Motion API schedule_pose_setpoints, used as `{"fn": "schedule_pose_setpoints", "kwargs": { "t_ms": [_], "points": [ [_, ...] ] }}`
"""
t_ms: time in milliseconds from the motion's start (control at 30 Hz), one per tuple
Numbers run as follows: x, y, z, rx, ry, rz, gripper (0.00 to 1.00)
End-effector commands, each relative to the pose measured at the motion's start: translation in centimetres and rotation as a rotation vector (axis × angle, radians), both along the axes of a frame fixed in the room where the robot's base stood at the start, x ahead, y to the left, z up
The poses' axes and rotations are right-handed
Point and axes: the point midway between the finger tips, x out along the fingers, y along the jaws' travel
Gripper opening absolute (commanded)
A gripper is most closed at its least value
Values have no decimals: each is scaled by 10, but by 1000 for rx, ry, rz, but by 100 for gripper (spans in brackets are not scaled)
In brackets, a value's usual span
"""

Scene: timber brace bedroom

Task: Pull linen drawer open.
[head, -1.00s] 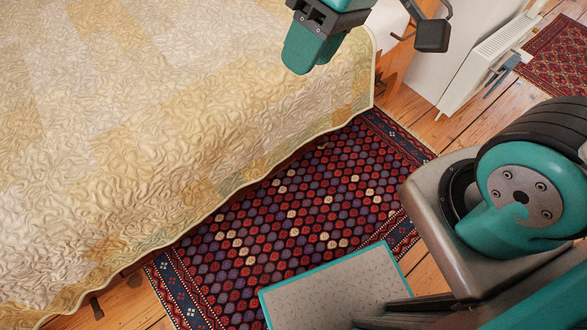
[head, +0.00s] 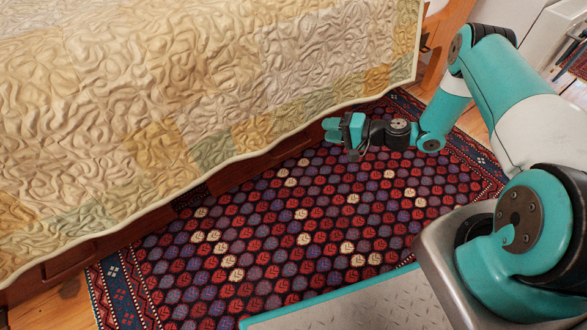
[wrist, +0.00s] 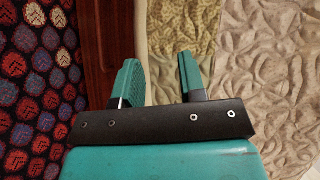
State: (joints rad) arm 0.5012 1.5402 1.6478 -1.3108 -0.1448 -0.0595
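A dark reddish wooden front (head: 262,163) shows as a low strip under the hanging quilt, along the bed's side. It looks like the drawer area, but most of it is covered by the quilt and I see no clear handle. The wood also shows in the wrist view (wrist: 98,45), between rug and quilt. My gripper (head: 328,129) is low over the rug, close to the bed's side near the quilt's lower edge. In the wrist view its two teal fingers (wrist: 158,60) are apart with nothing between them. Contact with the wood cannot be told.
The patchwork quilt (head: 200,80) hangs over the bed's side down to just above the wooden front. A patterned red and blue rug (head: 330,215) covers the floor beside the bed and is clear. A white appliance or cabinet (head: 545,38) stands at the back right.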

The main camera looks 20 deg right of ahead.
Motion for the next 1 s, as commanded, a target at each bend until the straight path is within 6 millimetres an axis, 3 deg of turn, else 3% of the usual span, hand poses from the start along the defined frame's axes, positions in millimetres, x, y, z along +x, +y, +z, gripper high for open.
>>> {"fn": "schedule_pose_setpoints", "kwargs": {
  "t_ms": [33, 100, 233, 467, 1000],
  "points": [
    [-7, -9, -54, 38, 14, -60, 38],
    [-14, -17, -88, 78, 21, -127, 38],
    [-24, -27, -126, 126, 28, -213, 38],
    [-19, -23, -142, 144, 32, -245, 38],
    [67, 54, -166, 142, 29, -241, 38]
  ]
}}
